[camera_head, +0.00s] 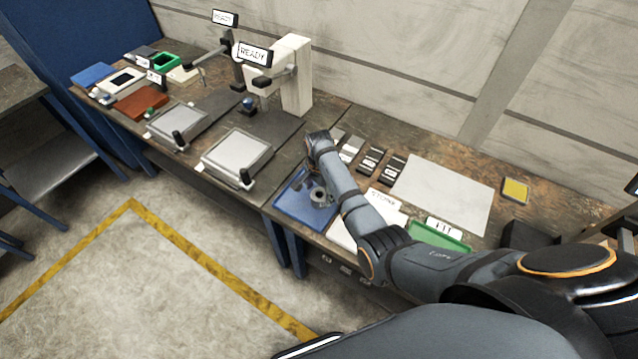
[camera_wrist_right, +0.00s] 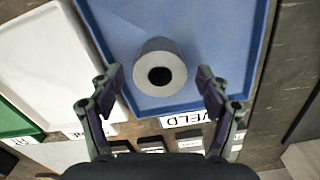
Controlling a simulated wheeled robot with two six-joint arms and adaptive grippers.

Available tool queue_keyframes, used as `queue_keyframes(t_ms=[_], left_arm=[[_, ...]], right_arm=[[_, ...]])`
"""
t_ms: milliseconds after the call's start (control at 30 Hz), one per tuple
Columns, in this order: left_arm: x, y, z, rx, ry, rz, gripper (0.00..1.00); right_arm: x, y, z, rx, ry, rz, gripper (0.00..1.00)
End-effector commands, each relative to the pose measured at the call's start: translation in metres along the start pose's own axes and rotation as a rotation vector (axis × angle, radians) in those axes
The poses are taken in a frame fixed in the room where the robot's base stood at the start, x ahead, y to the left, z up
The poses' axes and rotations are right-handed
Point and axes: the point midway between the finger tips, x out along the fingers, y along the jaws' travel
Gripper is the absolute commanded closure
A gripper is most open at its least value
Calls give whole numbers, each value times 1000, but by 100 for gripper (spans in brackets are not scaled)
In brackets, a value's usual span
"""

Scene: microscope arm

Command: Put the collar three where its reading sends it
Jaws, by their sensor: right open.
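A grey collar (camera_wrist_right: 160,74), a short thick ring with a dark bore, stands upright on the blue tray (camera_wrist_right: 228,50) in the right wrist view. Its number is not visible, so I cannot tell whether it is collar three. My right gripper (camera_wrist_right: 160,80) is open, with one finger on each side of the collar and a gap to both. In the head view the collar (camera_head: 320,198) and blue tray (camera_head: 289,205) show beside my right arm, which partly hides the area. My left gripper is not in view.
A white tray (camera_wrist_right: 40,55) and a green tray (camera_head: 440,238) lie beside the blue one, with label cards. A pale sheet (camera_head: 440,190) and yellow pad (camera_head: 515,190) lie right.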

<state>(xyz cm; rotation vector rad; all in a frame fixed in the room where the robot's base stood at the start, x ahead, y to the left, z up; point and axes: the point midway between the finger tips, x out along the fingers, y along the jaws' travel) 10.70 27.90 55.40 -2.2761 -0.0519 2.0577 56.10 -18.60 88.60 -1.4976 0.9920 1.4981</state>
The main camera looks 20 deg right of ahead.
Motion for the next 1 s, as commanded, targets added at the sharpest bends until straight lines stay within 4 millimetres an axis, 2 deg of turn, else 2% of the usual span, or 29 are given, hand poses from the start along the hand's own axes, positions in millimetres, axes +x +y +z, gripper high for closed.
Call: queue_keyframes(t_ms=[200,400,600,1000], left_arm=[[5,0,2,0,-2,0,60],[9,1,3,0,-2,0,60],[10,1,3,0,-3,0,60],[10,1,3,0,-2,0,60]], right_arm=[[-54,-2,0,0,2,-6,23],[-91,-1,0,-1,0,-3,23],[-103,0,0,-1,0,-1,23],[-103,0,0,0,0,-1,23]])
